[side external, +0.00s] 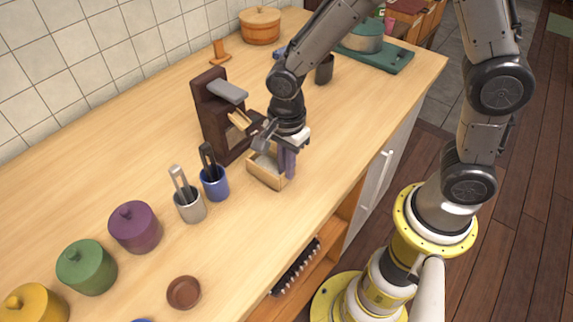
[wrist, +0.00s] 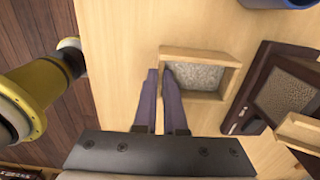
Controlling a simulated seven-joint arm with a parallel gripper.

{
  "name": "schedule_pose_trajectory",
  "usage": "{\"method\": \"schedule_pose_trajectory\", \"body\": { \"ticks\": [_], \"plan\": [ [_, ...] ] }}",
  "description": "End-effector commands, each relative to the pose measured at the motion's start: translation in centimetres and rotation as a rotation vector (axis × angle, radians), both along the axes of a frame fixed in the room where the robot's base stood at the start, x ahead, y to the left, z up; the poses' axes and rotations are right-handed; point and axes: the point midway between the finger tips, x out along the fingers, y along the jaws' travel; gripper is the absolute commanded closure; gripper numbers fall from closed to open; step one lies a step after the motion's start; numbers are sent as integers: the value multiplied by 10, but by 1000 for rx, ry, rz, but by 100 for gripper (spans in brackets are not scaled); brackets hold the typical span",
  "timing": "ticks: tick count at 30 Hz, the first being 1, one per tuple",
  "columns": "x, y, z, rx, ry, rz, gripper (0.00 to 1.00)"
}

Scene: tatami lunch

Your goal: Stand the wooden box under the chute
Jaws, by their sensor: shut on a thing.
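The wooden box (side external: 263,179) is a small, open, pale wood box with a speckled grey surface inside. It is upright on or just above the counter; I cannot tell which. My gripper (side external: 287,163) is shut on its near side wall. In the wrist view the fingers (wrist: 160,80) pinch the left wall of the box (wrist: 205,55). The chute (side external: 240,121) is a pale wooden spout on a dark brown dispenser (side external: 212,125) with a grey top. It also shows at the right of the wrist view (wrist: 300,130). The box stands beside the dispenser, not under the spout.
A blue cup (side external: 214,186) and a grey cup (side external: 190,208) with utensils stand left of the box. Purple (side external: 135,230), green (side external: 87,268) and yellow (side external: 36,304) lidded pots and a brown dish (side external: 183,293) lie further left.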

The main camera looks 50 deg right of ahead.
Motion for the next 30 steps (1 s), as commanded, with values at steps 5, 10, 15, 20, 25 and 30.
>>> {"method": "schedule_pose_trajectory", "body": {
  "ticks": [5,10,15,20,25,30],
  "plan": [
    [0,0,-2,0,0,0,100],
    [0,0,-3,0,0,0,68],
    [0,0,-3,0,0,0,62],
    [0,0,-2,0,0,0,62],
    [1,0,12,1,-4,0,62],
    [1,1,44,3,-8,0,62]
  ]
}}
